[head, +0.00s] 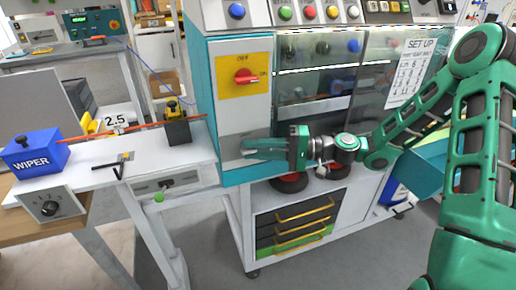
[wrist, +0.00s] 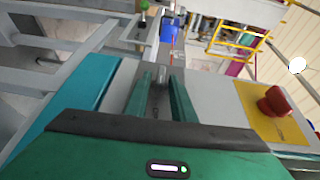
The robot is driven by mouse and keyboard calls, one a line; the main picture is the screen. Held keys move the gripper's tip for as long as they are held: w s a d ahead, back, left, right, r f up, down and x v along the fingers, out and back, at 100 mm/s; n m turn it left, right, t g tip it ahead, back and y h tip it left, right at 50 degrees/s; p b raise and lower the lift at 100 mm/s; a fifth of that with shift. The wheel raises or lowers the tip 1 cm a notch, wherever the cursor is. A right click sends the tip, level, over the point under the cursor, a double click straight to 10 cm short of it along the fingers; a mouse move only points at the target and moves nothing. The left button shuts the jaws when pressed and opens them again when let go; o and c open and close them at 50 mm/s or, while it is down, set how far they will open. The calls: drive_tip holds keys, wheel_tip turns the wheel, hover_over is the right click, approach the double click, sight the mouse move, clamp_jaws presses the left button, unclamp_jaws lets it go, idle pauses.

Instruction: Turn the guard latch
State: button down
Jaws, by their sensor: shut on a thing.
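The guard latch is a small grey metal piece (wrist: 160,88) between my fingers in the wrist view. It is on the pale front panel of the teal-edged machine (head: 229,110), below the red switch. My gripper (head: 246,149) reaches in from the right in the head view, fingers pointing left. In the wrist view my gripper (wrist: 161,95) has its two green fingers on either side of the latch, shut on it. In the head view the fingers hide most of the latch, so its exact angle is unclear.
A red ON/OFF switch (head: 246,76) on a yellow plate sits above my gripper. Clear guard doors (head: 317,90) are to its right. A bench (head: 110,160) at left carries a blue WIPER box (head: 35,152) and an orange cable. A drawer cart (head: 293,222) stands below.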

drive_tip(key=shift+w+d+f, duration=0.1)
drive_tip(key=shift+d+f, duration=0.05)
drive_tip(key=shift+f, duration=0.15)
idle(0.4)
drive_tip(key=c, duration=1.8)
unclamp_jaws()
drive_tip(key=shift+c, duration=0.2)
drive_tip(key=shift+r, duration=0.1)
drive_tip(key=s+d, duration=0.1)
drive_tip(key=d, duration=0.9)
drive_tip(key=shift+d, duration=0.3)
drive_tip(key=shift+s, duration=0.1)
